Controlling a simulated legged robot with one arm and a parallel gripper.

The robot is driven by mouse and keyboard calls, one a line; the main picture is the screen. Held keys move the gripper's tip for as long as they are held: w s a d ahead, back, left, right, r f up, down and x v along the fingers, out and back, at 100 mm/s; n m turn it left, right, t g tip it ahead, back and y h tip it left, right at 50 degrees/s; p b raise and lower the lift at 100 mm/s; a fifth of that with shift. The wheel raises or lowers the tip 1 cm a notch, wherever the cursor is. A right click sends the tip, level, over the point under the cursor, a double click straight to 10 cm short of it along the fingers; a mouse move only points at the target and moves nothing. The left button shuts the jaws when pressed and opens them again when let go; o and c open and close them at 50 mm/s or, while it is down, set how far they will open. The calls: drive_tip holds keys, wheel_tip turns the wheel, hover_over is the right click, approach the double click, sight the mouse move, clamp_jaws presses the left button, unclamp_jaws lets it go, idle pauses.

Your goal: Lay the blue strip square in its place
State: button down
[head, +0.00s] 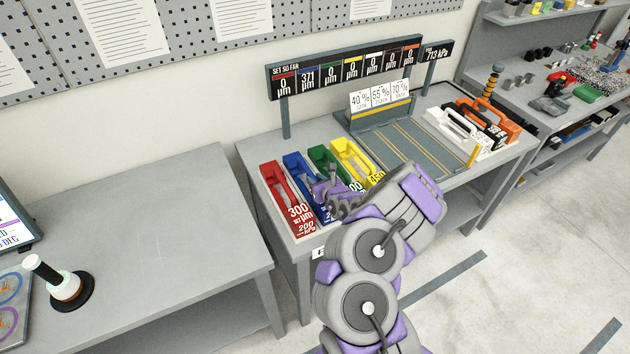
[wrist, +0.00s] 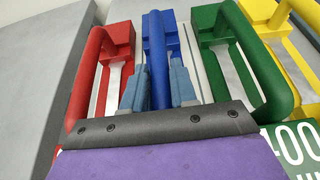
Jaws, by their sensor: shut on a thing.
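The blue strip (head: 296,167) is a block with a raised bar handle. It stands in a pale tray between the red and green strips. In the wrist view the blue handle (wrist: 157,60) runs between the blue-grey fingers of my gripper (wrist: 158,88), which is shut on it. In the head view my gripper (head: 326,192) is low over the near part of the blue strip and hides much of it, including most of its front label. The strip looks nearly parallel to its neighbours; whether it fully touches the tray floor I cannot tell.
The red strip (head: 283,198) is close on the left, the green strip (head: 325,160) and yellow strip (head: 350,158) on the right. A grooved grey plate (head: 400,145) lies farther right, before white, black and orange strips. The display (head: 345,68) reads 371 µm under blue.

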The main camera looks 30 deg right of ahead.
drive_tip(key=shift+d+f, duration=0.2)
drive_tip(key=shift+d, duration=0.25)
drive_tip(key=c, duration=1.1)
unclamp_jaws()
drive_tip(key=shift+d, duration=0.15)
drive_tip(key=o, duration=0.3)
drive_tip(key=shift+a, duration=0.5)
drive_tip(key=shift+s+d+r, duration=0.2)
drive_tip(key=shift+s+d, duration=0.05)
drive_tip(key=shift+s, duration=0.2)
drive_tip(key=p+v, duration=0.6)
drive_tip(key=v, duration=1)
drive_tip(key=shift+a, duration=0.2)
drive_tip(key=shift+s+r, duration=0.1)
drive_tip(key=shift+s, duration=0.05)
